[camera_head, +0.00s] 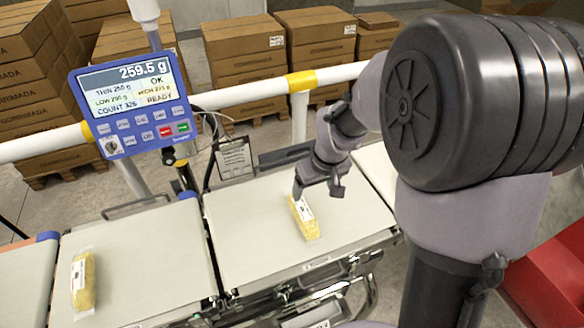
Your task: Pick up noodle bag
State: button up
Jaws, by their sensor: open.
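A yellow noodle bag (304,219) with a white label lies on the right belt section (258,218). My gripper (299,193) is at the far end of this bag, pointing down over it. Its fingers are small and dark in this view, and I cannot tell whether they touch the bag. The jaws are open. A second yellow noodle bag (83,283) with a white label lies on the left belt section (140,255), well away from my gripper.
A blue display (135,100) reading 259.5 g stands on a post behind the belts. A white rail (240,93) with a yellow joint runs behind. A clipboard (235,160) hangs there. Stacked cartons (243,50) fill the back. A red object (548,270) is at lower right.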

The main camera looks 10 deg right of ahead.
aim_at(304, 211)
jog(key=b+x, duration=0.3)
jog(key=x, duration=0.8)
jog(key=shift+s+a+f+b, duration=0.1)
jog(key=shift+a+b, duration=0.05)
jog(key=shift+b, duration=0.15)
jog(key=x, duration=0.2)
jog(key=b+x, duration=0.2)
jog(key=x, duration=0.1)
jog(key=shift+s+a+f, duration=0.2)
jog(key=shift+a+f, duration=0.05)
jog(key=shift+f, duration=0.15)
jog(key=shift+r, duration=0.1)
grip_shut()
